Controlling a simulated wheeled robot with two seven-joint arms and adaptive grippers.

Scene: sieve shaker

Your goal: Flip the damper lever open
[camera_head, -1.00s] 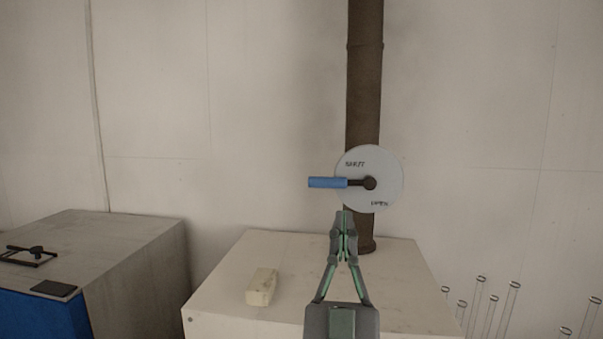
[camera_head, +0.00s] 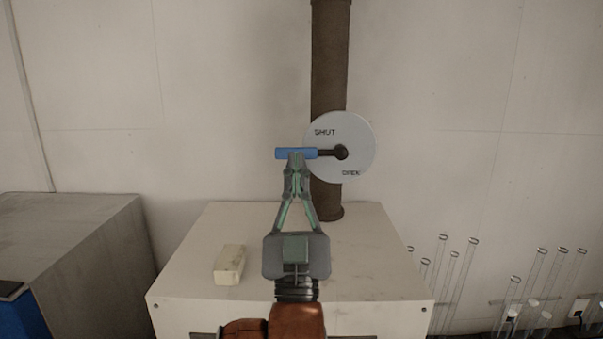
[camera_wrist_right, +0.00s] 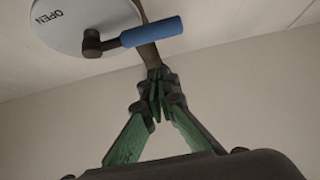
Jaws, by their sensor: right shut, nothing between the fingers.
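The damper lever has a blue handle (camera_head: 282,153) and a dark arm on a hub at the middle of a round white plate (camera_head: 355,125). The plate is marked SHUT at the upper left and OPEN at the lower right. The lever lies level, with its handle pointing left. My right gripper (camera_head: 296,158) is shut and empty, its tips at the handle's lower edge in the head view. In the right wrist view the handle (camera_wrist_right: 152,31) lies above the fingertips (camera_wrist_right: 157,75); I cannot tell whether they touch. My left gripper is not in view.
A brown pipe (camera_head: 330,60) rises behind the plate from a pale cabinet (camera_head: 195,260). A cream block (camera_head: 229,264) lies on the cabinet top. Clear glass tubes (camera_head: 465,265) stand at the right. A grey bench (camera_head: 85,235) is at the left.

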